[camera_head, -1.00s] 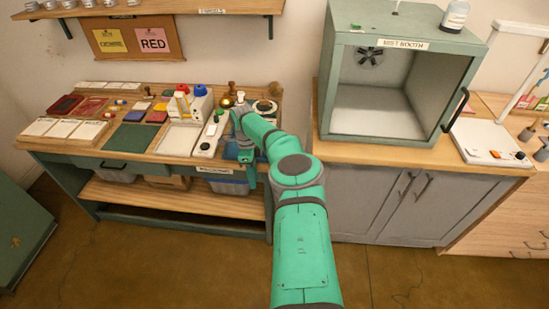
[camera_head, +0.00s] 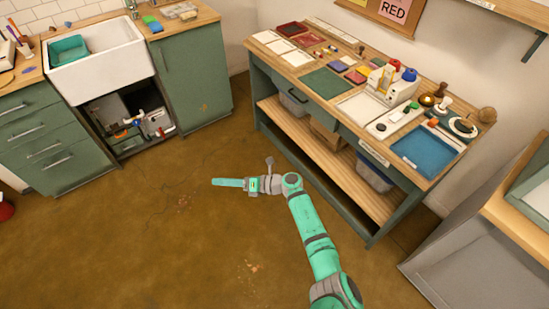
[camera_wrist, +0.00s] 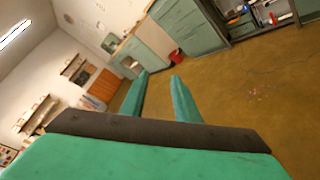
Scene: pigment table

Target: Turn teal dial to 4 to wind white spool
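I cannot make out a teal dial or a white spool in either current view. My gripper (camera_head: 227,182) is over open brown floor in the head view, left of the workbench and well away from it. In the wrist view my gripper (camera_wrist: 160,76) shows two teal fingers spread apart with nothing between them. It faces the room, with cabinets and floor beyond.
The workbench (camera_head: 326,83) holds pads, bottles, a white device (camera_head: 393,88) and a blue tray (camera_head: 424,150). A white sink (camera_head: 98,62) with an open cabinet below stands back left. A grey cabinet (camera_head: 470,250) is at right. The floor between is clear.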

